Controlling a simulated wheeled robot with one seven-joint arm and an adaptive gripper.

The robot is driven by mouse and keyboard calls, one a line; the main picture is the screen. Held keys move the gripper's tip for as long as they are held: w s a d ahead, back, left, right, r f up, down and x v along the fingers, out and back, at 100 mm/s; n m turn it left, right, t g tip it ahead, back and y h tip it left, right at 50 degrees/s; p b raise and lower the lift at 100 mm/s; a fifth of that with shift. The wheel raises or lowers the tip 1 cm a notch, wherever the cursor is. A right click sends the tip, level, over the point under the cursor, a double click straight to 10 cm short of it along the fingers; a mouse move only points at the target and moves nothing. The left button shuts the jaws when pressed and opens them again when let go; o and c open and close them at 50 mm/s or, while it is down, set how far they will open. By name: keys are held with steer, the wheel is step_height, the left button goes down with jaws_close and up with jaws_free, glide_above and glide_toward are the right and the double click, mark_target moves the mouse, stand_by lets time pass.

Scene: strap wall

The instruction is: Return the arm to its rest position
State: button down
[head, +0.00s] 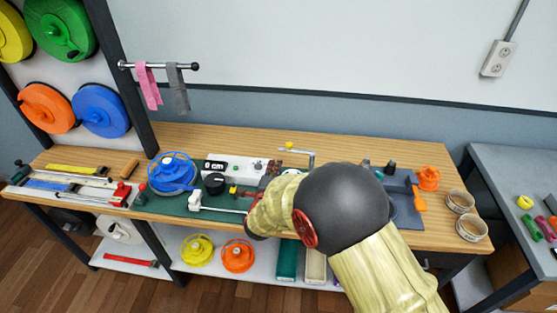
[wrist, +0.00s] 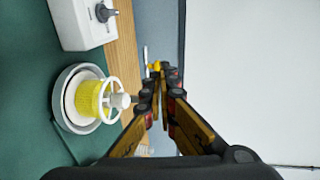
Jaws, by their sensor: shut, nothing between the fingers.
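My gripper (wrist: 160,75) is shut with nothing between its fingers in the wrist view. It is over the workbench (head: 400,150), near the back edge of the green mat (wrist: 25,110). In the head view my arm, in a pale yellow sleeve with a dark round joint, reaches in from the lower right over the middle of the bench and hides much of the gripper. A white holder with a yellow spool (wrist: 90,100) stands on the mat to the left of the fingers in the wrist view.
A blue reel (head: 172,173) and a white device with a display (head: 215,166) stand left of my arm. An orange reel (head: 428,178) and tape rolls (head: 460,200) are at right. A rail with pink (head: 149,87) and grey (head: 178,90) straps juts out at upper left.

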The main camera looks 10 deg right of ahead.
steer(key=shift+s+a+r, duration=0.1)
steer(key=shift+s+a, duration=0.15)
steer(key=shift+s, duration=0.25)
